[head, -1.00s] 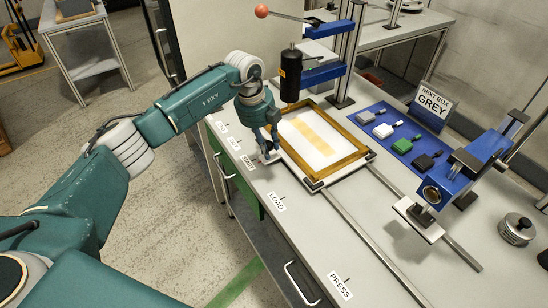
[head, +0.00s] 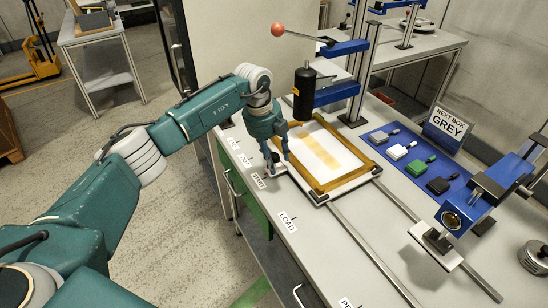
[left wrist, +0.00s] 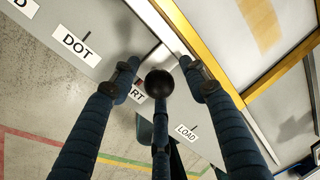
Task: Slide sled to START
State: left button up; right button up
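The sled (head: 373,174) is a wooden-framed tray with a pale panel and a tan strip, on rails. My left gripper (head: 278,162) points down at the sled's left edge. In the left wrist view, its blue fingers stand apart around a black ball knob (left wrist: 159,83), with gaps visible on both sides. The knob partly covers the view of the START label (left wrist: 137,94). My right gripper is not in view.
The rails (head: 368,252) run toward the lower right, past the LOAD label (head: 287,222). A black cylinder (head: 304,94) hangs over the sled's far-left corner. A blue clamp-like fixture (head: 465,210) stands at right.

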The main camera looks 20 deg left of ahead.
pick_arm(q)
jog(key=shift+r, duration=0.1)
notch_tip(320, 180, up, 12)
jog(key=s+a, duration=0.1)
jog(key=shift+s+a+f, duration=0.2)
jog(key=shift+s+a, duration=0.05)
jog(key=shift+a, duration=0.1)
dwell(0.4)
